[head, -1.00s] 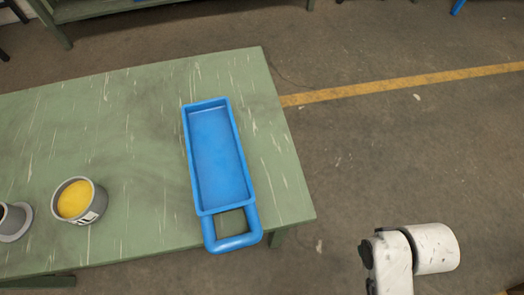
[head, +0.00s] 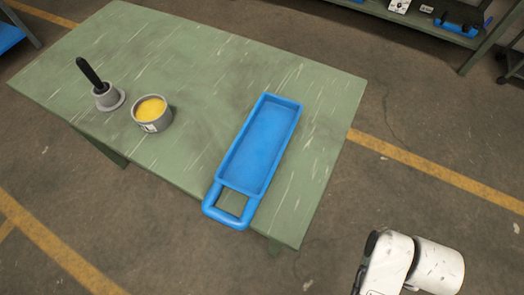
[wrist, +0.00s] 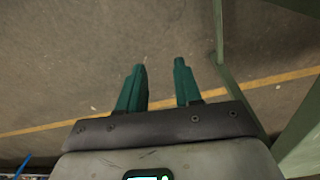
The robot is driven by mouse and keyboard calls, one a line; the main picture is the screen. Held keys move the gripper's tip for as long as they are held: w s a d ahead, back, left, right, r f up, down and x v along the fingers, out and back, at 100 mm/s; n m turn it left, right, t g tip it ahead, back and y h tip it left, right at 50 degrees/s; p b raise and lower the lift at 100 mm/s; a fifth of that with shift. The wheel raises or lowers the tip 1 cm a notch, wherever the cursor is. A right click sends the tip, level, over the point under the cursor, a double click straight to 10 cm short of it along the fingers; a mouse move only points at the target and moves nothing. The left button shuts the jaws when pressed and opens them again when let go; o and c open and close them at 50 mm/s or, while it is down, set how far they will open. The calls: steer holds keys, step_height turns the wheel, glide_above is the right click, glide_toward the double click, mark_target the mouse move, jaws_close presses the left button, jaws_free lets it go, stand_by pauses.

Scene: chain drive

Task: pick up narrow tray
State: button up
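The narrow tray (head: 262,147) is blue, long and empty. It lies on the green table near its right end, with its loop handle (head: 232,205) at the table's front edge. My gripper (wrist: 162,72) shows in the wrist view, its two green fingers apart with nothing between them. It points at the floor, with the tray out of that view. In the head view only a white part of my arm shows at the lower right, clear of the table, and the fingers are not seen there.
A grey tin with yellow contents (head: 152,113) and a grey holder with a black handle (head: 101,88) stand on the table (head: 205,55), left of the tray. Green table legs (wrist: 295,140) show at the right of the wrist view. A shelf bench (head: 440,25) stands behind.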

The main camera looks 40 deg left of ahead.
steer(key=w+a+r+p, duration=0.2)
steer(key=w+a+r, duration=0.2)
steer(key=a, duration=0.4)
step_height(320, 180, up, 12)
steer(key=n+p, duration=0.2)
steer(key=p, duration=0.2)
glide_above(277, 159)
steer(key=shift+g, duration=0.4)
step_height(277, 159, down, 4)
steer(key=shift+f, duration=0.1)
steer(key=shift+f+p, duration=0.45)
steer(key=shift+f, duration=2.65)
jaws_close()
steer(key=shift+w+a+r, duration=0.1)
steer(key=shift+r, duration=0.15)
